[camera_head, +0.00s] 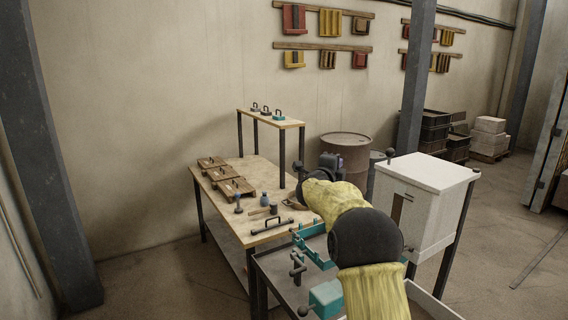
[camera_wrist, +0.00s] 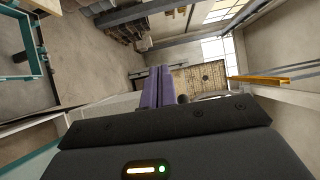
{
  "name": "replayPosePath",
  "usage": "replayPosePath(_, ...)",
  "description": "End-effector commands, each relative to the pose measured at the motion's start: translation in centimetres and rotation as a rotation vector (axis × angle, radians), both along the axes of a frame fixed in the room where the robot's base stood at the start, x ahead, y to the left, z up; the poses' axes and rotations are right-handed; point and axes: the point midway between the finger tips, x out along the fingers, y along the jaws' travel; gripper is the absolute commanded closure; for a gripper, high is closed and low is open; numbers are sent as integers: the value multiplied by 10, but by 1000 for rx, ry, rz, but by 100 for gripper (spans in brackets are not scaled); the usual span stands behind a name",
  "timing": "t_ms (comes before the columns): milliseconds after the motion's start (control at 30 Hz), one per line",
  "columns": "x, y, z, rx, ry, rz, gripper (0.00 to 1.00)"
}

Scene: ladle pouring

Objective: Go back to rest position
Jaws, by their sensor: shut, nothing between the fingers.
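My gripper (camera_wrist: 159,72) shows in the wrist view as two purple fingers side by side, closed together, with nothing between them. The fingers stand out past my dark wrist housing. In the head view my yellow-sleeved arm reaches up from the bottom right. Its dark far end (camera_head: 340,163) is raised at the right of the wooden workbench (camera_head: 240,232), left of the white box. The fingers are too small to make out clearly there.
Wooden blocks with handles (camera_head: 221,177), small bottles and tools lie on the workbench. A raised shelf (camera_head: 268,119) stands behind them. A white box on legs (camera_head: 425,180), a rusty drum (camera_head: 345,150) and a grey pillar (camera_head: 416,85) are at the right. A grey side table (camera_head: 275,268) with teal fixtures is close to my arm.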

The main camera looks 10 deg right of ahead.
Motion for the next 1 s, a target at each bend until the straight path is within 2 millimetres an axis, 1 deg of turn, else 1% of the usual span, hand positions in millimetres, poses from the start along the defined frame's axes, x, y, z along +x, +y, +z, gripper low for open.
replayPosePath(67,-9,17,-6,-84,94,91,100)
replayPosePath(133,-20,33,-17,-170,193,181,100)
replayPosePath(267,-50,59,-46,-327,382,351,100)
replayPosePath(367,-82,77,-73,-441,530,485,100)
replayPosePath(467,-122,91,-104,-549,679,620,100)
replayPosePath(500,-140,96,-116,-591,739,676,100)
replayPosePath(567,-170,101,-136,-652,829,759,100)
replayPosePath(600,-191,104,-148,-691,889,816,100)
replayPosePath(667,-223,108,-166,-745,975,899,100)
replayPosePath(700,-245,109,-178,-779,1029,953,100)
replayPosePath(767,-279,110,-194,-825,1108,1034,100)
replayPosePath(800,-301,111,-204,-854,1159,1087,100)
replayPosePath(867,-336,110,-218,-896,1234,1169,100)
replayPosePath(900,-359,109,-227,-922,1282,1221,100)
replayPosePath(1000,-412,105,-244,-977,1388,1344,100)
